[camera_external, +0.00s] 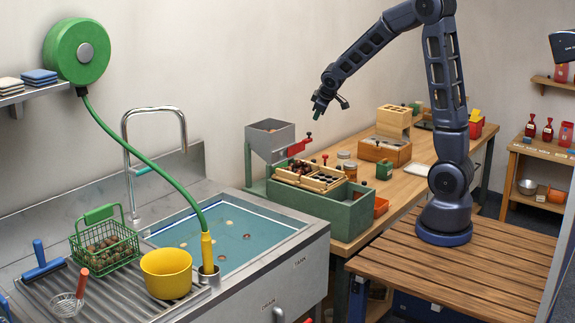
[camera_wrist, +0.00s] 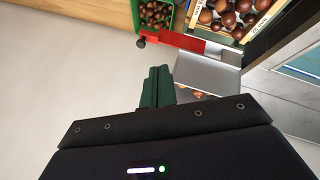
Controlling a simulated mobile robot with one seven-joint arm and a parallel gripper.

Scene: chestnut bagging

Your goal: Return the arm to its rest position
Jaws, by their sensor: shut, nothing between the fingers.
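My dark blue arm rises from its base on the slatted wooden platform (camera_external: 470,265) and arches to the left in the external view. My gripper (camera_external: 317,116) hangs in the air above the workbench, to the upper right of the grey hopper (camera_external: 270,135). It touches nothing there. In the wrist view the green fingers of my gripper (camera_wrist: 157,86) are together with nothing between them. Beyond them lie a red lever (camera_wrist: 190,42) with a dark knob and a grey metal chute (camera_wrist: 205,75).
A wooden sorting tray (camera_external: 310,182) with dark chestnuts sits on the green box (camera_external: 345,215). A sink (camera_external: 235,235), a yellow bucket (camera_external: 165,270) and a green wire basket (camera_external: 105,245) are at left. A wooden block stand (camera_external: 385,148) is on the bench.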

